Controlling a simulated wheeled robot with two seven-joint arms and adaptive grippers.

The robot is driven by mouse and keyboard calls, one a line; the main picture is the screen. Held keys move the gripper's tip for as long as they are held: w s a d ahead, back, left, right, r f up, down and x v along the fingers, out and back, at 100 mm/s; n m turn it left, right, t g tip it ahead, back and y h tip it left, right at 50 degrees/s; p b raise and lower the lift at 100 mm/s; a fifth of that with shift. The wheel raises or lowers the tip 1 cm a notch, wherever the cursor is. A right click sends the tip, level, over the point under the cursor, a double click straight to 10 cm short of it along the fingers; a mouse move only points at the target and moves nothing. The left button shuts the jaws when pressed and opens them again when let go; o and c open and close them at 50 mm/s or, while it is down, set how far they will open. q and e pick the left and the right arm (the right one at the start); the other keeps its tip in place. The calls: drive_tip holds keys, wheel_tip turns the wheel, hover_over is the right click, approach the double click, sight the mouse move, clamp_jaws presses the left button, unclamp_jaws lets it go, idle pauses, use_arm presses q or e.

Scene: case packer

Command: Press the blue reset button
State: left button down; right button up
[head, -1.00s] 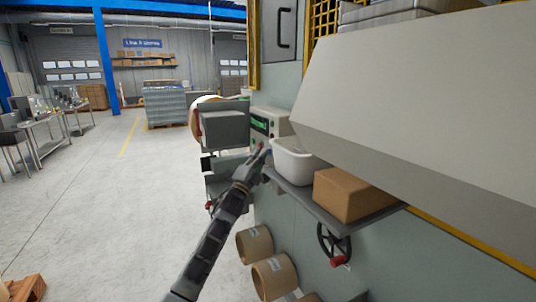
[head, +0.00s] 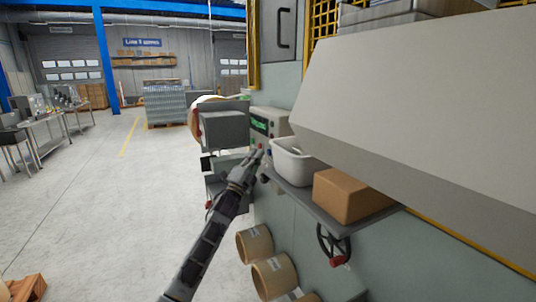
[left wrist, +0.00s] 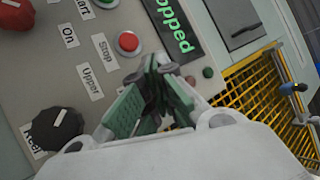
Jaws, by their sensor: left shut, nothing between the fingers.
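The control panel (head: 264,121) with its green display is on the machine side, beyond my left gripper (head: 257,155). A small blue spot (head: 269,153), which looks like the blue button, shows just right of the fingertips in the head view. In the left wrist view, my left gripper (left wrist: 158,68) is shut and empty in front of the panel face. A red button (left wrist: 129,42) beside the "Stop" label is just left of the fingertips. No blue button shows clearly there; the fingers cover part of the panel. My right gripper is not in view.
A white bin (head: 292,162) and a cardboard box (head: 350,194) sit on a shelf right of the gripper. A black knob (left wrist: 55,130) is low on the panel. A large sloped grey cover (head: 420,110) overhangs the right. Floor at left is open.

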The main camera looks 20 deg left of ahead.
use_arm(q)
drive_tip(key=s+a, duration=0.1)
drive_tip(key=s, duration=0.1)
drive_tip(key=s+a+p, duration=0.1)
drive_tip(key=a, duration=0.1)
drive_tip(key=shift+s+a, duration=0.15)
drive_tip(key=shift+s, duration=0.2)
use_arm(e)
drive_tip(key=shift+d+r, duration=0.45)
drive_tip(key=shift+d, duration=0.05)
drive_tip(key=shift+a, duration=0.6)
